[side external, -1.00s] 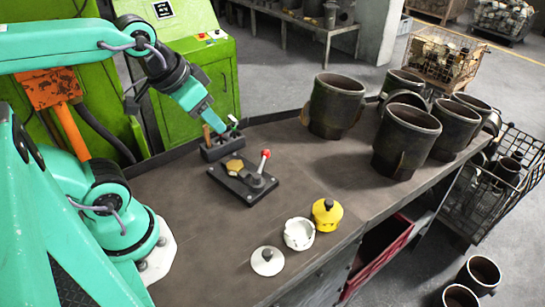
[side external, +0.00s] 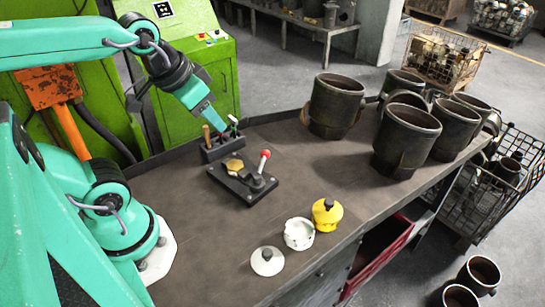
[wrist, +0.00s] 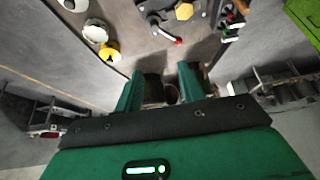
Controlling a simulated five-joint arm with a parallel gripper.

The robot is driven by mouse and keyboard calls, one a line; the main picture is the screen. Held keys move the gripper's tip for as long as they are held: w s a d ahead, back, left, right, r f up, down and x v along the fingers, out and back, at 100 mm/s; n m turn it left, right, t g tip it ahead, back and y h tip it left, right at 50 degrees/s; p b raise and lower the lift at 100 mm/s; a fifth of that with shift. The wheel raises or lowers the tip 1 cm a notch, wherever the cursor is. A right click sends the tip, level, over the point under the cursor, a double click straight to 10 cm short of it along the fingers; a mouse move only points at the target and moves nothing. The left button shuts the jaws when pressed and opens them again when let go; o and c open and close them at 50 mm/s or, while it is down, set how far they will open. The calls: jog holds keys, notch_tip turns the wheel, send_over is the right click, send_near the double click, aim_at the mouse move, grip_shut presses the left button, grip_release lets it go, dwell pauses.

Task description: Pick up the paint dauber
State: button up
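A dark holder block (side external: 221,150) stands at the back of the bench with several upright tools in it, including a brown handle (side external: 206,135) and one with a green part and pale tip (side external: 233,121). The holder also shows in the wrist view (wrist: 230,30) at upper right. I cannot tell for certain which tool is the paint dauber. My gripper (side external: 219,121) hangs tilted close to the holder in the side view and hides part of the tools.
A black base with a red-knobbed lever (side external: 262,162) and a brass hex piece (side external: 235,165) sits in front of the holder. Large dark metal cups (side external: 405,140) crowd the right.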

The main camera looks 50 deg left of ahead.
jog(key=w+a+f+n+g, duration=0.25)
jog(key=w+a+f, duration=0.2)
jog(key=a, duration=0.45)
jog(key=g, duration=0.3)
send_over(205, 126)
jog(key=shift+n, duration=0.45)
notch_tip(205, 126, down, 7)
jog(key=shift+s+r, duration=0.1)
jog(key=shift+r, duration=0.1)
jog(key=shift+d+f, duration=0.1)
jog(key=shift+f, duration=1.2)
jog(key=shift+f, duration=2.55)
grip_shut()
